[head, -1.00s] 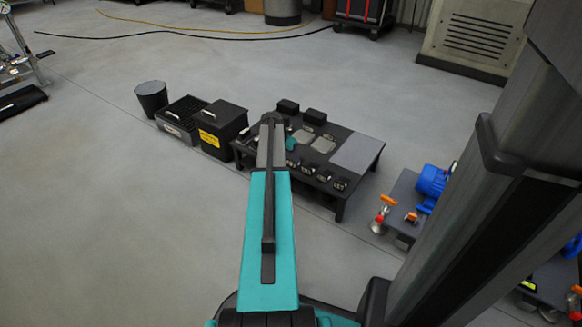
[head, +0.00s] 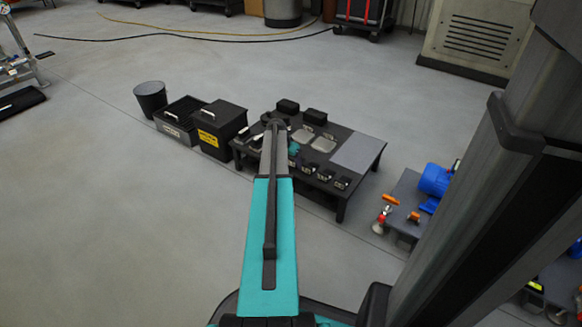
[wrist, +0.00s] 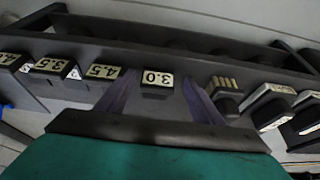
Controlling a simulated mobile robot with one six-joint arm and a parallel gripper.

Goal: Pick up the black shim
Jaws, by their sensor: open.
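In the wrist view, a small dark block with a pale "3.0" label (wrist: 156,91) sits between the two fingers of my gripper (wrist: 160,97), with space visible on both sides. The gripper is open and empty. More dark labelled blocks, such as the "4.5" block (wrist: 103,72) and the "3.5" block (wrist: 50,66), stand to the left. I cannot tell for certain which piece is the black shim. In the head view, the blocks stand along the front of a low dark table (head: 340,198); my arm hides part of the row.
In the wrist view, a block with striped markings (wrist: 226,84) and white-topped pieces (wrist: 268,94) are right of the gripper. In the head view, a black bin (head: 221,125), a crate (head: 180,120) and a bucket (head: 151,99) stand left of the table. A grey plate (head: 358,152) lies at right.

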